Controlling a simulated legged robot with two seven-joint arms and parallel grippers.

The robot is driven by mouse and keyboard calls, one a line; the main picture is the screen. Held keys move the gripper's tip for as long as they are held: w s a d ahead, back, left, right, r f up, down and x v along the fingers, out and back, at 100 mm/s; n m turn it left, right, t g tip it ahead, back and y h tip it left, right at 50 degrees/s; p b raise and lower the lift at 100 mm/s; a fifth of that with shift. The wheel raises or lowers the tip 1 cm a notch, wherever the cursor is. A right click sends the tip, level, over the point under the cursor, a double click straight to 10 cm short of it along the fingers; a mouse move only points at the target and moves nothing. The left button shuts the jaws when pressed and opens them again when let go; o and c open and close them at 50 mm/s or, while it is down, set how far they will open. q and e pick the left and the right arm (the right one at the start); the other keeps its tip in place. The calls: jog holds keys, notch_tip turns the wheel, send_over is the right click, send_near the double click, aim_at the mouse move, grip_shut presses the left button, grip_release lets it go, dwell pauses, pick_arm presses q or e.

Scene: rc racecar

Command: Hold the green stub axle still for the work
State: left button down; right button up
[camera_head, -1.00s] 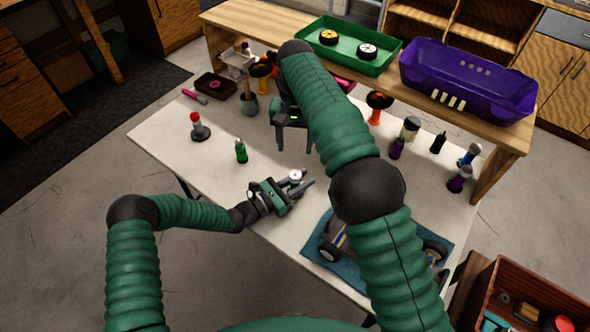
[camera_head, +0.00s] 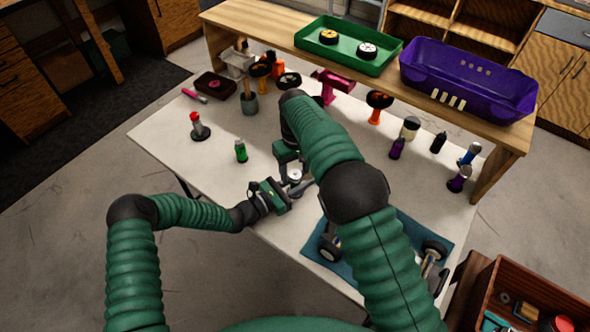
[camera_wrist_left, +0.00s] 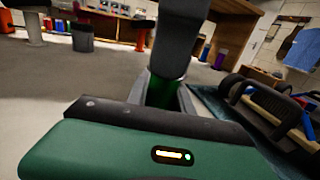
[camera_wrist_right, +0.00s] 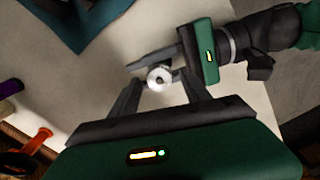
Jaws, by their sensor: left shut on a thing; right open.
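The stub axle shows in the head view as a small pale round part (camera_head: 295,176) above the bench's front. A green piece of it (camera_wrist_left: 161,92) shows between the left fingers in the left wrist view. My left gripper (camera_head: 300,187) is shut on it from the left. My right gripper (camera_head: 295,174) is open and comes down over the axle from behind. In the right wrist view the axle's silver round end (camera_wrist_right: 158,78) lies between the spread right fingers. I cannot tell whether they touch it. Much of the axle is hidden by the fingers.
A car chassis on a blue mat (camera_head: 420,235) lies right of the grippers, partly behind my right arm. A green bottle (camera_head: 241,151) and a red-topped item (camera_head: 196,122) stand at left. Several bottles stand at right. A green tray (camera_head: 345,38) and purple body shell (camera_head: 465,80) are on the shelf.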

jog(key=shift+f, duration=0.2)
grip_shut()
jog(key=m, duration=0.5)
dwell(0.3)
grip_release()
jog(key=shift+r, duration=0.15)
